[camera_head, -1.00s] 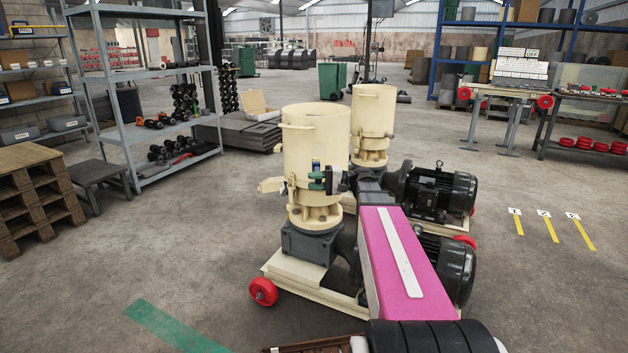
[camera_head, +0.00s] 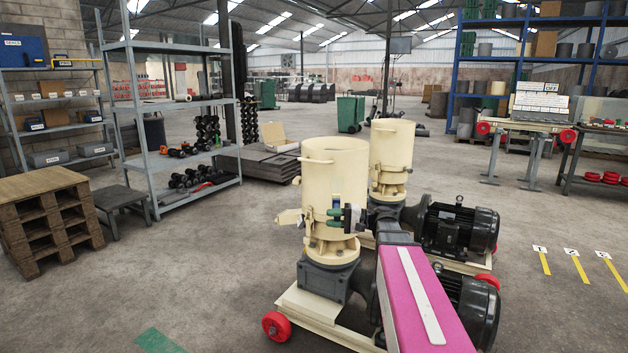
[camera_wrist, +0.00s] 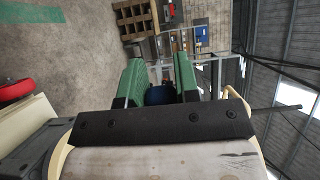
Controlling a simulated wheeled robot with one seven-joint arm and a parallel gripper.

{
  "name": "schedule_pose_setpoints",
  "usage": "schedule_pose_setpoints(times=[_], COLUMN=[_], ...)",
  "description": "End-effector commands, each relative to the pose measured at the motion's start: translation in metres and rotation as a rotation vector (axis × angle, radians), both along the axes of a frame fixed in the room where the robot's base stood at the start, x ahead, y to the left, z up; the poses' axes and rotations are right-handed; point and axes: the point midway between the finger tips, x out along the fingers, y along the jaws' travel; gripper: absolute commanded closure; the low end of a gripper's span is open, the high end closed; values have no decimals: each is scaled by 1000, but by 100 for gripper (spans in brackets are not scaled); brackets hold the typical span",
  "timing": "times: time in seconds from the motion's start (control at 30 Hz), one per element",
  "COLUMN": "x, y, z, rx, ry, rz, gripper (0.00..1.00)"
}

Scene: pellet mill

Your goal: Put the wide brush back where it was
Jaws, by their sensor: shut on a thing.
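My gripper (camera_wrist: 159,76) shows two green fingers in the wrist view, apart with a blue piece (camera_wrist: 158,95) between them near the palm. I take this piece for part of the wide brush; its rest is hidden and its bristles cannot be made out. In the head view my gripper (camera_head: 331,217) is small, in front of the nearer cream hopper (camera_head: 322,172), with its green fingers pointing left. A small blue part shows just above the fingers. Whether anything touches the hopper cannot be told. No empty place for the brush can be recognised.
A grey shelf rack (camera_head: 165,105) and a wooden pallet stack (camera_head: 45,215) stand at the left. The mill's red wheel (camera_head: 276,326) and black motors (camera_head: 455,227) sit low. A work table (camera_head: 525,124) stands at the right. Open floor lies left of the mill.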

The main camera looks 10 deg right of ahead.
Motion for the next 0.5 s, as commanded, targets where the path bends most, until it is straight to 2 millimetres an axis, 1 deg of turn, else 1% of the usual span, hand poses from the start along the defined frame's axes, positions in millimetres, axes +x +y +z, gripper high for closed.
schedule_pose_setpoints(times=[0.03, 0.2, 0.33, 0.5], x=[-11, -35, -51, -62], y=[0, -3, -9, -16], z=[-6, -30, -48, -62], rx=[5, 14, 10, 0], ry=[0, -4, -1, 3], rz=[-35, -208, -336, -445], gripper=[100, 100, 100, 100])
